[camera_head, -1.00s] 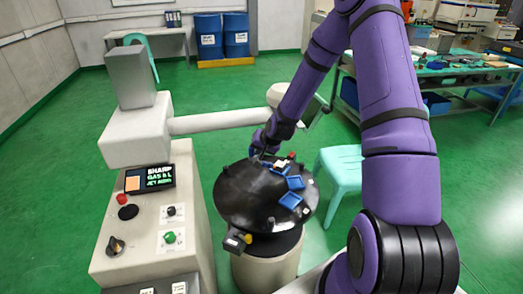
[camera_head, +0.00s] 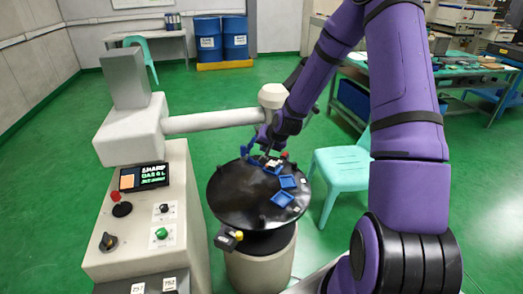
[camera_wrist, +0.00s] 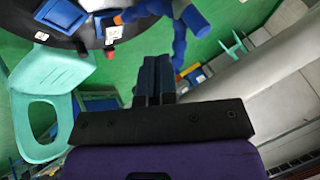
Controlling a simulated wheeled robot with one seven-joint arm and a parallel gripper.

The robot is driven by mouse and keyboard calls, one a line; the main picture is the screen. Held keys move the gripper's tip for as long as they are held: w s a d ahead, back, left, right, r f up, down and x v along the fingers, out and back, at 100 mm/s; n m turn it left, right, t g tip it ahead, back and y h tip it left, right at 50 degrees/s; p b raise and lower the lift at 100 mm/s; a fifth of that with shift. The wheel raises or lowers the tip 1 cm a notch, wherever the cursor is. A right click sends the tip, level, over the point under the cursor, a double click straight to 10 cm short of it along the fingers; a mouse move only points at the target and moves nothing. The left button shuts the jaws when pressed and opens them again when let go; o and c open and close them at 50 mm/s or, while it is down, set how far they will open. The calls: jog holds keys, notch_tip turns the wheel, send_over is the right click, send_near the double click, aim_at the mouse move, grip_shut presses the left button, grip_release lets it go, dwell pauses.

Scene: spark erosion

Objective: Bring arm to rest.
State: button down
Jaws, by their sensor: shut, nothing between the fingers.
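My purple arm reaches from the right over the round black table (camera_head: 226,205) of the machine. My gripper (camera_head: 268,141) is at the far edge of this table, small and partly hidden by its own wrist in the head view. In the wrist view its two dark fingers (camera_wrist: 153,64) are together with nothing between them. They are apart from the black table (camera_wrist: 101,28) and the things on it.
Blue trays (camera_head: 282,200) and small parts lie on the black table. A blue jointed piece (camera_wrist: 178,30) is close ahead of the fingers. A turquoise chair (camera_head: 341,172) stands right of the table. The control console (camera_head: 150,235) is at left.

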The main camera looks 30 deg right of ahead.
jog(key=s+a+r+n+g+h, duration=0.1)
jog(key=s+a+r+n, duration=0.15)
jog(key=s+r, duration=0.75)
jog(key=s+a+r+n+g+h, duration=0.15)
jog(key=s+a+r, duration=0.35)
jog(key=r, duration=0.9)
jog(key=s+a+r+n, duration=0.1)
jog(key=s+r, duration=0.2)
jog(key=s, duration=0.4)
jog(key=s+r+n+y, duration=0.1)
jog(key=s+r, duration=0.2)
jog(key=s, duration=0.4)
jog(key=s+a+r+n, duration=0.1)
jog(key=s+r, duration=0.2)
jog(key=s, duration=0.4)
jog(key=shift+a+r, duration=0.3)
jog(key=shift+r, duration=0.1)
jog(key=shift+w, duration=0.1)
